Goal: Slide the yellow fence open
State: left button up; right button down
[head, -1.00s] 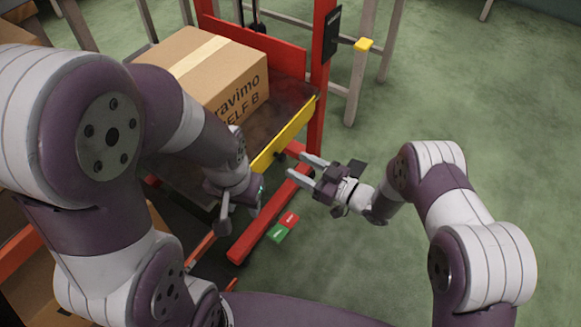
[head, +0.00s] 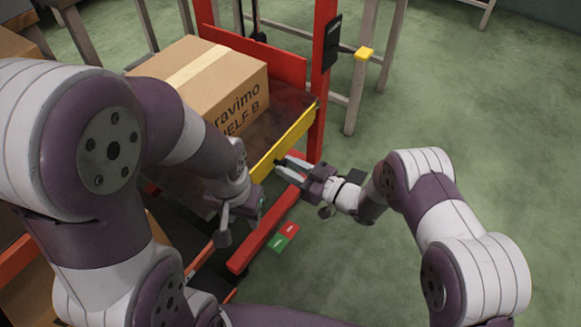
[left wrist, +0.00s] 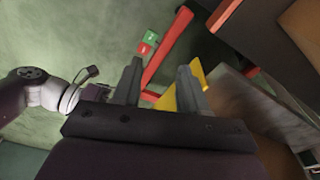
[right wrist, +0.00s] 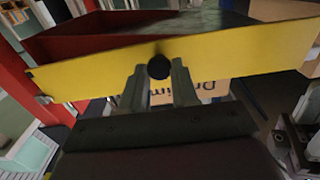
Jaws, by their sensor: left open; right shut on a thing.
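The yellow fence (head: 293,134) runs along the front edge of the platform, with a cardboard box behind it. In the right wrist view the fence (right wrist: 90,75) crosses the picture, slightly tilted, with a round black knob (right wrist: 159,67) on its face. My right gripper (head: 283,168) is shut on the knob; in its wrist view the fingers stand on either side of it. My left gripper (head: 240,215) is open and empty, low near the fence's left end. In the left wrist view a yellow piece (left wrist: 170,100) shows behind and beside its right finger.
A labelled cardboard box (head: 205,85) stands on the dark platform. A red post (head: 322,70) rises at its right; a red floor beam (head: 262,235) lies below. A green and red button plate (head: 284,238) is beside the beam.

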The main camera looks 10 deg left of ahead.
notch_tip(320, 180, up, 5)
jog(key=p, duration=0.3)
jog(key=shift+w, duration=0.1)
jog(key=c, duration=0.9)
grip_release()
jog(key=shift+r, duration=0.15)
jog(key=p+v, duration=0.4)
jog(key=v, duration=0.8)
jog(key=shift+d, duration=0.35)
